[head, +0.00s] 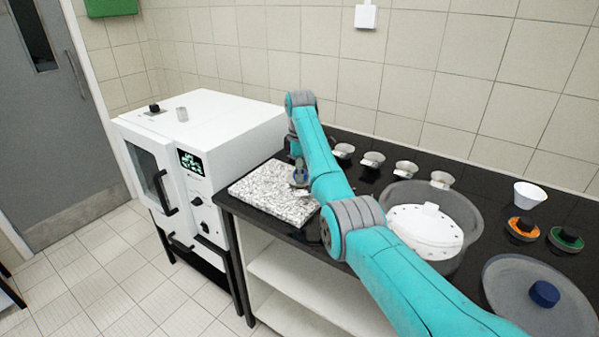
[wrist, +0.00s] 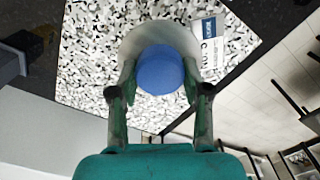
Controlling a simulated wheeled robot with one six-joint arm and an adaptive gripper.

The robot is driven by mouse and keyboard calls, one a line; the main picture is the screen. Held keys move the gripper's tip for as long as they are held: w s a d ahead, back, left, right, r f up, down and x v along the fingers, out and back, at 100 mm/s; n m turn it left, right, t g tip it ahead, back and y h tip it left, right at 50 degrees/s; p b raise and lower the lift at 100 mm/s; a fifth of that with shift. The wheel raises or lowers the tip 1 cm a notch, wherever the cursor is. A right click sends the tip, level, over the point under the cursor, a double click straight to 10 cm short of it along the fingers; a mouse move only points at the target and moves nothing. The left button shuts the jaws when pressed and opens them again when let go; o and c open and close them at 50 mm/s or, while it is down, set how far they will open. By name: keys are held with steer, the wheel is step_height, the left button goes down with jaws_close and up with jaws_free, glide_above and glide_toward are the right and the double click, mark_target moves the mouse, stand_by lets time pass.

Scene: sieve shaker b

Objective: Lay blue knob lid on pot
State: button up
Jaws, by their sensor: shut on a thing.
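In the wrist view, my gripper (wrist: 160,80) has its two fingers on either side of a round blue knob (wrist: 160,68) and is shut on it. A pale grey round shape (wrist: 142,33) shows behind the knob, above the speckled slab (wrist: 85,85). I cannot tell whether it is the lid's disc or a pot's rim, or whether the two touch. In the head view, my gripper (head: 300,178) is low over the right part of the slab (head: 262,190), and my arm hides much of it. The blue knob is not clear there.
A white oven (head: 225,135) stands left of the slab. Several small metal bowls (head: 372,160) line the back. A large grey vessel (head: 470,222), a large lid with another blue knob (head: 545,293), orange (head: 522,228) and green (head: 566,240) knobs and a white cup (head: 528,195) are at right.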

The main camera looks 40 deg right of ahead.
steer(key=shift+f, duration=0.6)
stand_by(1.1)
steer(key=o, duration=1.1)
steer(key=shift+r, duration=0.1)
steer(key=shift+r, duration=3.4)
